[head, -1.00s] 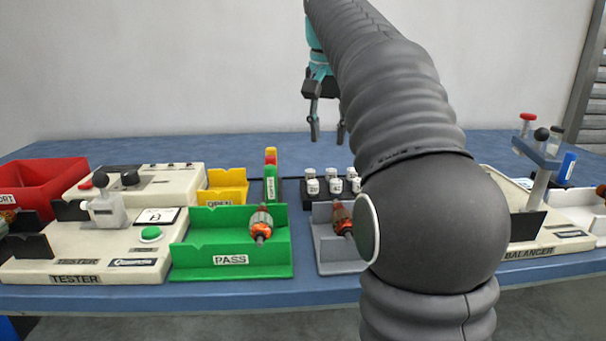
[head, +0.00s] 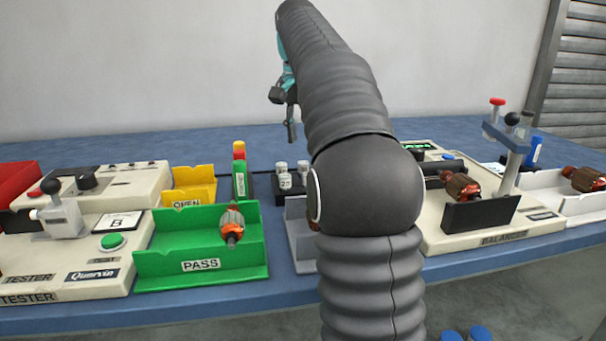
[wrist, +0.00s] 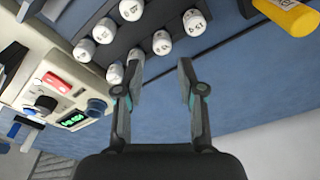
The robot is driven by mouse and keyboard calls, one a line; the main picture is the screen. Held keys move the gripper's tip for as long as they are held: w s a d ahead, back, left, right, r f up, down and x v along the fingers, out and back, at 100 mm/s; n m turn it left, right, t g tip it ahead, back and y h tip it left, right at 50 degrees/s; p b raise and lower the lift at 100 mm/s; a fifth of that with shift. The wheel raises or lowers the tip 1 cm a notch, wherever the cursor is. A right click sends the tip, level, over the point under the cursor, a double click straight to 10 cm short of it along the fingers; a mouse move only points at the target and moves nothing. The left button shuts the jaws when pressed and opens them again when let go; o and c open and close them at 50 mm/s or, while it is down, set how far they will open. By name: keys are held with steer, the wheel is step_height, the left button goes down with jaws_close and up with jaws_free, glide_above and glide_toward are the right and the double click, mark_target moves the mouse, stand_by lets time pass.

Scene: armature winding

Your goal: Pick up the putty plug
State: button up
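Several small white plugs with printed marks (wrist: 162,43) stand in a dark rack (wrist: 150,22) at the top of the wrist view. They look like the putty plugs; their marks are too small to read surely. In the head view, a few of the plugs (head: 284,183) show left of my arm, and the arm hides the rest. My gripper (wrist: 160,66) is open and empty. In the wrist view its fingertips appear just below the near row of plugs, apart from them. In the head view my gripper (head: 284,112) hangs above the back of the table, partly hidden.
A green PASS tray (head: 160,265) holds an armature (head: 231,226). The tester (head: 75,250) and yellow OPEN bin (head: 193,190) stand left. The balancer (head: 500,225) stands right, with another armature (head: 461,186) on it. A yellow cylinder (wrist: 288,14) lies upper right in the wrist view. Blue tabletop is clear behind the rack.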

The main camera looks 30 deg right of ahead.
steer(key=shift+w+d+f+b, duration=0.15)
steer(key=shift+f+b, duration=0.2)
steer(key=shift+f, duration=0.95)
steer(key=shift+w+f+b, duration=0.1)
steer(key=shift+f+b, duration=0.2)
steer(key=shift+f, duration=0.95)
steer(key=shift+w+d+f+b, duration=0.15)
steer(key=shift+f+b, duration=0.2)
steer(key=shift+f, duration=0.95)
steer(key=shift+c, duration=0.2)
steer(key=c, duration=0.6)
